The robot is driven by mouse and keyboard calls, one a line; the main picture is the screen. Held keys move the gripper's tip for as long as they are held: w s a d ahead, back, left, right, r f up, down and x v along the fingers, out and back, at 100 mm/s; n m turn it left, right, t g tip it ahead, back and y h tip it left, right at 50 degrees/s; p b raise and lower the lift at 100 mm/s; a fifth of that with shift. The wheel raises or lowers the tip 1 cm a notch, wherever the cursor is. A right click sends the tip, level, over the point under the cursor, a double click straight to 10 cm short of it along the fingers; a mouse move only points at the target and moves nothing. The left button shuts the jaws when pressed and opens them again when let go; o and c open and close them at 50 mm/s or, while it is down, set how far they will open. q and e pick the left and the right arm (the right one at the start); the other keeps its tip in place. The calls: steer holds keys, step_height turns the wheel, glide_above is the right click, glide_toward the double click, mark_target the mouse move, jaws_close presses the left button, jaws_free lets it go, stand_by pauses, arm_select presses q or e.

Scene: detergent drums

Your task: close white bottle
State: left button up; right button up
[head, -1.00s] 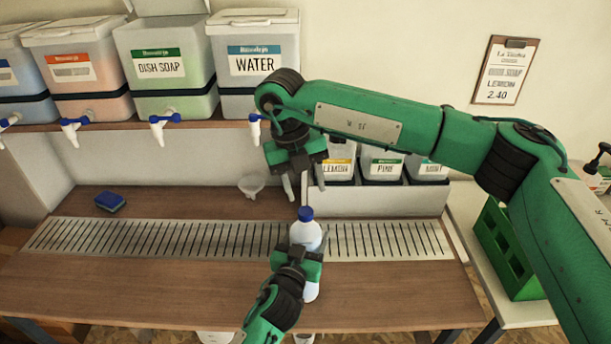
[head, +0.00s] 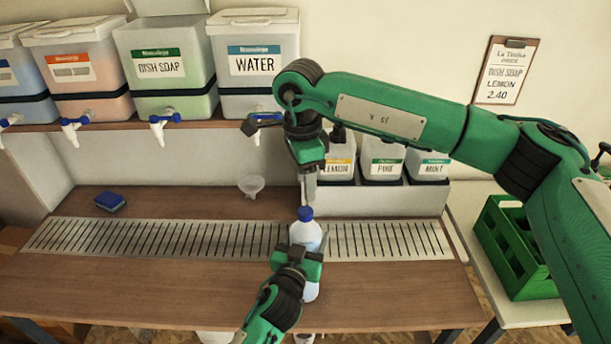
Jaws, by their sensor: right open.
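The white bottle (head: 305,234) stands upright in the middle, in front of the metal drain grate, with a blue cap (head: 305,213) at its top. I cannot tell how tightly the cap sits. My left gripper (head: 298,262) comes up from below and is shut around the bottle's middle; its fingertips are mostly hidden. My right gripper (head: 309,198) is open and points down just above the cap, its fingers lined up one behind the other in this view. I see a small space or light contact there, and cannot tell which.
A shelf at the back holds drums with taps, among them the water drum (head: 254,62) and the dish soap drum (head: 165,75). A clear funnel (head: 251,185) and a blue sponge (head: 110,201) lie left. A green crate (head: 515,255) is right. The wooden front is clear.

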mark_target(305, 211)
steer(key=n, duration=0.5)
steer(key=shift+r+n+y, duration=0.3)
steer(key=shift+n, duration=0.1)
steer(key=shift+f, duration=4.05)
